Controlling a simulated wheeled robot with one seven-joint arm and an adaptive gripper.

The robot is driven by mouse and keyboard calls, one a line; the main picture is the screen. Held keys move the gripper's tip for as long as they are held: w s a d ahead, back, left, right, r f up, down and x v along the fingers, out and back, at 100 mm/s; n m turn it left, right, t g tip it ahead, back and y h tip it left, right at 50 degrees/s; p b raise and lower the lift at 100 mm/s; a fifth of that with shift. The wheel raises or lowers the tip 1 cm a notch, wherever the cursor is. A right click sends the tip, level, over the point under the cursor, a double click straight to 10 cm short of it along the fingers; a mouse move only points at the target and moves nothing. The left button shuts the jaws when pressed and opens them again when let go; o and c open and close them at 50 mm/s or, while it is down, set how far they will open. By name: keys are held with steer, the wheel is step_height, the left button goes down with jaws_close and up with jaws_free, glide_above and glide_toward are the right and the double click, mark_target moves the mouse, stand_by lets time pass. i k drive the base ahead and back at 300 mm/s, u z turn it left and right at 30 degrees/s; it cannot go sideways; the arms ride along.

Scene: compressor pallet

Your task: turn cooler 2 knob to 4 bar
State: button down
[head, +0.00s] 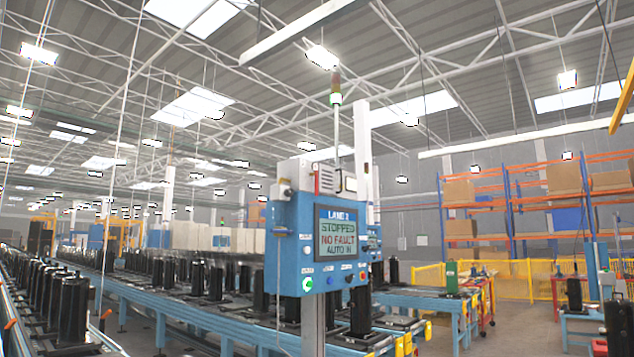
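My gripper is not in the head view. No knob or gauge that I can read as cooler 2 is visible.
Conveyor lines (200,312) carrying several black cylinders run along the left and behind the panel. A yellow fence (515,277) and orange-blue racks with boxes (545,205) stand at the right. Some floor (522,320) is clear at the right.

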mark_target(288, 192)
steer(key=z, duration=0.55)
steer(key=i, duration=1.55)
steer(key=u, duration=1.85)
steer(key=k, duration=0.1)
steer(key=u, duration=0.3)
